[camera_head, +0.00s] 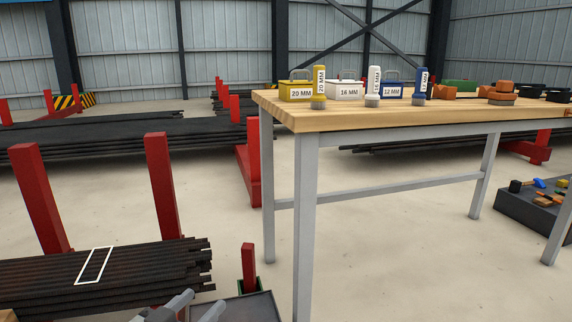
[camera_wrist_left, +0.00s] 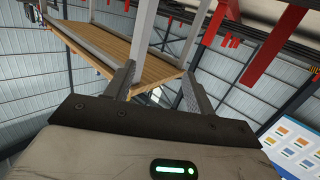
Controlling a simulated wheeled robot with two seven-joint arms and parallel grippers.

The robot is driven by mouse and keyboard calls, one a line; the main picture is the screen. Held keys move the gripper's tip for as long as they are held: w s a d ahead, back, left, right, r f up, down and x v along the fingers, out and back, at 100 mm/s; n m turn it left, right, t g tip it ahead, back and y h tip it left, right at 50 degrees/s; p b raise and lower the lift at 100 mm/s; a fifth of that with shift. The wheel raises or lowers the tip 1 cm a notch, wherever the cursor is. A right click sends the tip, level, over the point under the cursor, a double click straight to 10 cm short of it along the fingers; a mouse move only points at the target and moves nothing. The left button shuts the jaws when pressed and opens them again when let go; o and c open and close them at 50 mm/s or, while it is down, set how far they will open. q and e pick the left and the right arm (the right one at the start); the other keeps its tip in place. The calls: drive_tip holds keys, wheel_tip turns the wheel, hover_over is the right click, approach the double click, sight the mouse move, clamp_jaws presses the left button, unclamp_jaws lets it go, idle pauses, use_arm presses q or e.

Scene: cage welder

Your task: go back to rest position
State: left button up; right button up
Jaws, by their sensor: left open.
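My left gripper (camera_head: 203,302) shows at the bottom edge of the head view, low and in front of the workbench. Its two grey fingers are apart, with nothing seen between them. In the left wrist view the fingers of the left gripper (camera_wrist_left: 158,74) also stand apart and empty, with the bench and the red posts beyond them. My right gripper is in neither view.
A wooden-topped workbench (camera_head: 400,115) stands right of my left gripper, bearing labelled 20, 16 and 12 MM boxes. Dark rebar (camera_head: 150,270) lies at lower left beside red posts (camera_head: 162,185). A dark tray (camera_head: 250,308) is near the gripper. Bare floor (camera_head: 390,250) shows under the bench.

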use_arm(q)
drive_tip(key=s+d+r+n+h, duration=0.1)
drive_tip(key=s+d+r+h, duration=0.2)
drive_tip(key=s, duration=0.4)
drive_tip(key=s+d+r+n, duration=0.1)
drive_tip(key=s+d+r, duration=0.3)
drive_tip(key=s+d, duration=0.25)
drive_tip(key=s+a+r+g+y+p, duration=0.4)
drive_tip(key=a+r+y+p, duration=0.2)
drive_tip(key=p, duration=2.6)
wheel_tip(320, 180, up, 2)
drive_tip(key=shift+s+a+r+g, duration=0.25)
drive_tip(key=shift+s+a+g, duration=0.1)
drive_tip(key=shift+a, duration=0.5)
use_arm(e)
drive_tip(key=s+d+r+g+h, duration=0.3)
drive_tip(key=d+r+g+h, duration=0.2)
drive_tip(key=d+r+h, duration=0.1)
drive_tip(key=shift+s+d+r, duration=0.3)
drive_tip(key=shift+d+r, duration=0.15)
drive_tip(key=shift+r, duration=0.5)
